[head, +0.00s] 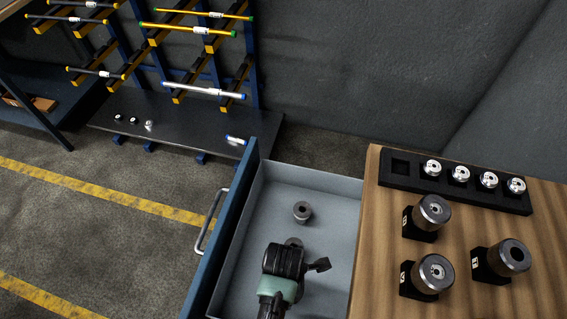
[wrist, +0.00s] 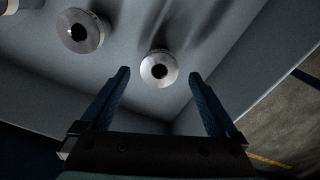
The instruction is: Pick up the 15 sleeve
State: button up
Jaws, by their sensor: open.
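Grey metal sleeves with dark bores stand in the open drawer. One sleeve (head: 302,211) stands clear on the drawer floor in the head view; another (head: 293,242) is partly hidden behind my gripper. The wrist view shows one sleeve (wrist: 159,68) between and slightly beyond my fingertips, not gripped, and a second sleeve (wrist: 80,31) to the upper left. No size mark is readable, so I cannot tell which is the 15 sleeve. My gripper (head: 296,263) is open and empty, low over the drawer; its two blue fingers (wrist: 158,75) show in the wrist view.
The drawer walls (head: 312,172) enclose my gripper. A wooden top (head: 462,285) at right carries several dark-collared pieces (head: 433,210) on black blocks and a black rack (head: 402,168) of silver pieces with one empty slot. A bar rack (head: 200,75) stands at the back left.

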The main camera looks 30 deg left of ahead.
notch_tip(320, 180, down, 2)
jog(key=shift+f, duration=0.1)
grip_shut()
dwell(0.5)
